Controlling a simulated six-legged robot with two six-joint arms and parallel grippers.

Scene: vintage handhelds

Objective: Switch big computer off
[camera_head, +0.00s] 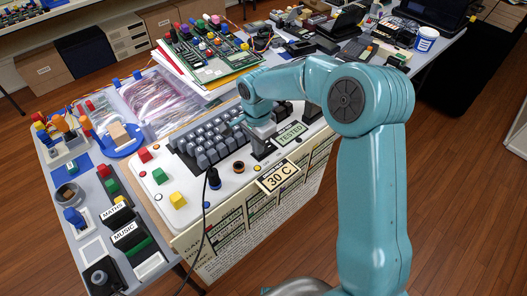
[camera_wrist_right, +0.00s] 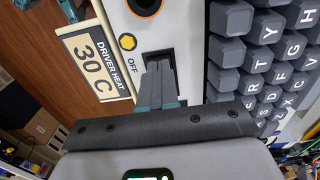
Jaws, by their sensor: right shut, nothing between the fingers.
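The big computer (camera_head: 226,186) is a cream console with dark grey keys, standing on the table in the head view. My right gripper (camera_head: 262,153) is over its front right part, beside the keyboard (camera_head: 205,140). In the right wrist view the narrow fingers (camera_wrist_right: 160,72) are shut and empty. Their tips are at a dark recessed slot (camera_wrist_right: 157,54) in the white panel, next to the printed word OFF (camera_wrist_right: 132,65). Whether they touch the switch inside cannot be told, as the fingers cover much of the slot. My left gripper is not in view.
A yellow knob (camera_wrist_right: 127,41) and a "30 C" sign (camera_head: 278,176) are close to the slot. A "TESTED" label (camera_head: 291,133) lies just right of the gripper. A black cable (camera_head: 207,200) hangs over the front. Circuit boards (camera_head: 208,52) are stacked behind.

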